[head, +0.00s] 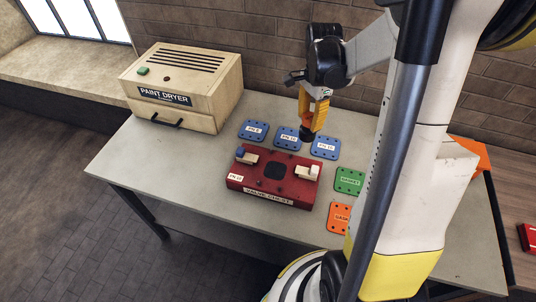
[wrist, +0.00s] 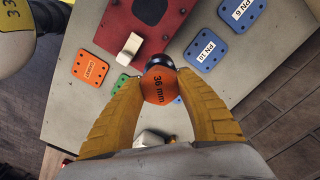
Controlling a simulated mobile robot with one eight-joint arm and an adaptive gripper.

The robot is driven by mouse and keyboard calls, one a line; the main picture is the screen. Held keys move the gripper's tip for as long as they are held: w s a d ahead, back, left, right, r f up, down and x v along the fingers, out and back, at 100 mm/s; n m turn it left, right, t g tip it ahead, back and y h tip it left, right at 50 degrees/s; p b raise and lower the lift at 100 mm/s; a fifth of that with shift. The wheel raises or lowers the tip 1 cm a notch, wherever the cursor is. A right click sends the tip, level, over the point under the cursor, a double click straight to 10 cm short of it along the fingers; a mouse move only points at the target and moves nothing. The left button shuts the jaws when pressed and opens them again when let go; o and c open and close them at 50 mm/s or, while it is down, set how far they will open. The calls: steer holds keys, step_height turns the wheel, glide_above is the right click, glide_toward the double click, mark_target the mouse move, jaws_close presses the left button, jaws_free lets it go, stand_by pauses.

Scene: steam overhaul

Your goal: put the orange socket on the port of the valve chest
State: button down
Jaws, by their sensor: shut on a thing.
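The orange socket (wrist: 160,88), marked 36 mm, is held between the two yellow fingers of my gripper (wrist: 160,90) in the wrist view. A dark round end shows at its far side. In the head view my gripper (head: 314,112) points down above the back of the table, behind the red valve chest (head: 238,186). The socket is apart from the chest. The chest has a dark square port (head: 275,171) in the middle of its top, which shows also in the wrist view (wrist: 149,10).
Blue plates (head: 253,130) lie behind the chest, under and beside my gripper. A green plate (head: 349,181) and an orange plate (head: 339,218) lie to its right. A paint dryer box (head: 190,85) stands at the back left. The table (head: 135,165) is bare left of the chest.

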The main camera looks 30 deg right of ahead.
steer(key=shift+s+a+f+b, duration=0.1)
steer(key=shift+a+f+b, duration=1.05)
steer(key=shift+a+f, duration=1.65)
steer(key=shift+s+a+f+b, duration=0.1)
steer(key=shift+a+f+b, duration=1)
steer(key=shift+a+f, duration=1.65)
steer(key=shift+a+r, duration=0.15)
steer(key=c, duration=1)
jaws_free()
steer(key=shift+o, duration=0.4)
